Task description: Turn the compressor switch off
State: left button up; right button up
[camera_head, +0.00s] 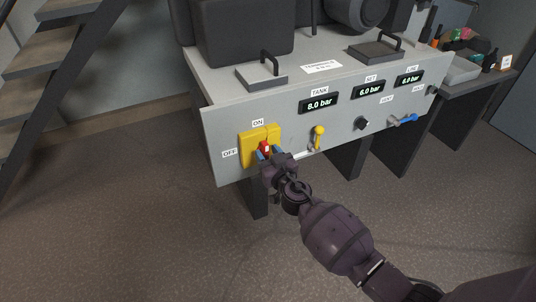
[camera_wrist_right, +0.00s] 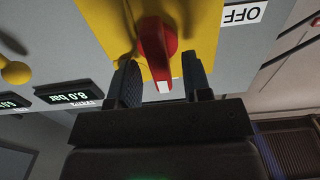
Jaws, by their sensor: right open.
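The compressor switch is a red knob (camera_head: 264,146) on a yellow plate (camera_head: 246,150) at the left of the grey panel. An ON label (camera_head: 258,123) sits above the plate and an OFF label (camera_head: 230,154) to its left. The right wrist view, turned upside down, shows the red knob (camera_wrist_right: 156,45) with its white-tipped end towards the ON side. My right gripper (camera_head: 268,153) is open at the switch, one finger on each side of the knob's white end; I cannot tell if they touch it. My left gripper is out of view.
Right of the switch are a yellow-handled lever (camera_head: 318,136), a black knob (camera_head: 361,123) and a blue-handled valve (camera_head: 404,120). Displays (camera_head: 319,104) read 8.0 bar and 6.0 bar. Stairs (camera_head: 50,60) rise at the left; a side bench (camera_head: 470,75) stands right. Floor in front is clear.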

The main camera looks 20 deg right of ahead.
grip_shut()
jog(key=shift+n, duration=0.4)
jog(key=n, duration=0.2)
jog(key=n+b, duration=0.1)
jog(key=shift+a+f+n, duration=0.1)
jog(key=shift+a+n, duration=0.2)
jog(key=shift+n, duration=0.1)
jog(key=n, duration=0.8)
jog(key=a+f+n+b, duration=0.1)
jog(key=n, duration=0.4)
jog(key=shift+f, duration=0.1)
jog(key=shift+n, duration=0.3)
